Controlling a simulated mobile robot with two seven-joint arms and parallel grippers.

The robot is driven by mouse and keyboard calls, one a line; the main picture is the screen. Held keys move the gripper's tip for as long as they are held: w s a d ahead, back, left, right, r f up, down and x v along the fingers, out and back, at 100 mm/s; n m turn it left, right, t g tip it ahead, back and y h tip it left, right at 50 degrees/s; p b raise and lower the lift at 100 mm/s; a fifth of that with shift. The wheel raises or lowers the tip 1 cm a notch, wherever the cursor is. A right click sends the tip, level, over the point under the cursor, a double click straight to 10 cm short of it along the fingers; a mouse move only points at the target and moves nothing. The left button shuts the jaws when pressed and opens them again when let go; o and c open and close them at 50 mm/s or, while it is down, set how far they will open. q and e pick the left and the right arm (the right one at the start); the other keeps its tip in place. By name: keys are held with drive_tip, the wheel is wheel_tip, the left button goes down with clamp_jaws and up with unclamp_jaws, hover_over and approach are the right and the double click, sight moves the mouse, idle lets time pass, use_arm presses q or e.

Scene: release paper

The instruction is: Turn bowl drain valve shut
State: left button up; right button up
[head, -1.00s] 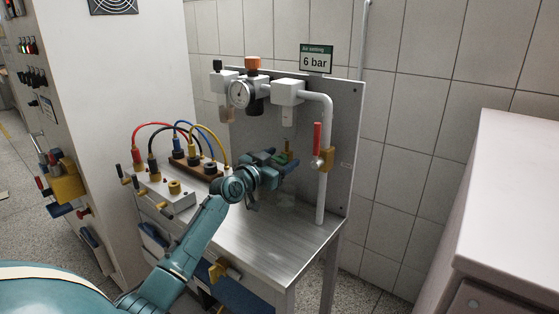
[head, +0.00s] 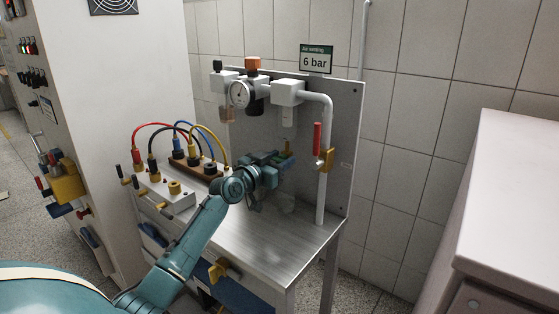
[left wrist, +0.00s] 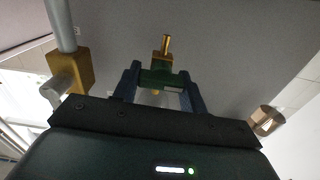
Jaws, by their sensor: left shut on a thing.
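The drain valve shows in the left wrist view as a brass body with a stub (left wrist: 162,55) and a green handle (left wrist: 160,77). In the head view a small brass and green part of it (head: 289,149) shows just past my left gripper (head: 279,160). My left gripper (left wrist: 160,88) is shut on the green handle, which lies between its two fingers. In the head view the fingers and wrist hide most of the valve. My right gripper is not in view.
A vertical pipe with a red-levered valve (head: 317,140) stands right of my gripper. The gauge and regulator (head: 240,94) hang above. A box with coloured cables (head: 165,185) sits left. The steel tabletop (head: 280,240) is clear in front.

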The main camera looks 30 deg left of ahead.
use_arm(q)
drive_tip(key=shift+n, duration=0.4)
drive_tip(key=o, duration=0.8)
drive_tip(key=shift+o, duration=0.9)
drive_tip(key=s+a, duration=0.1)
drive_tip(key=s, duration=1.2)
